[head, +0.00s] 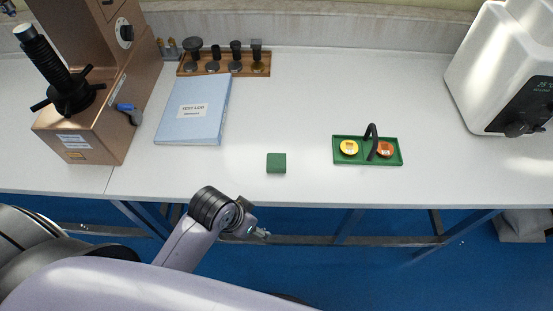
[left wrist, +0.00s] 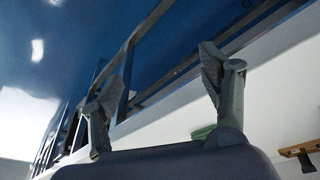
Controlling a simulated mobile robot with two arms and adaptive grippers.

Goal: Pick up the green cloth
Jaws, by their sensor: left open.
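The green cloth (head: 276,163) is a small folded square lying flat near the front edge of the white table, in the middle of the head view. My left gripper (head: 258,234) is in front of the table edge, below and slightly left of the cloth, apart from it. In the left wrist view its two fingers (left wrist: 157,75) are spread with nothing between them. A green patch, likely the cloth (left wrist: 202,132), shows there partly hidden behind the right-hand finger. My right gripper is not in view.
A green tray (head: 397,160) with a black handle and two round pieces stands right of the cloth. A blue folder (head: 178,136), a wooden rack (head: 224,70) and a brown tester (head: 80,140) are to the left. A white machine (head: 495,60) stands far right. Table around the cloth is clear.

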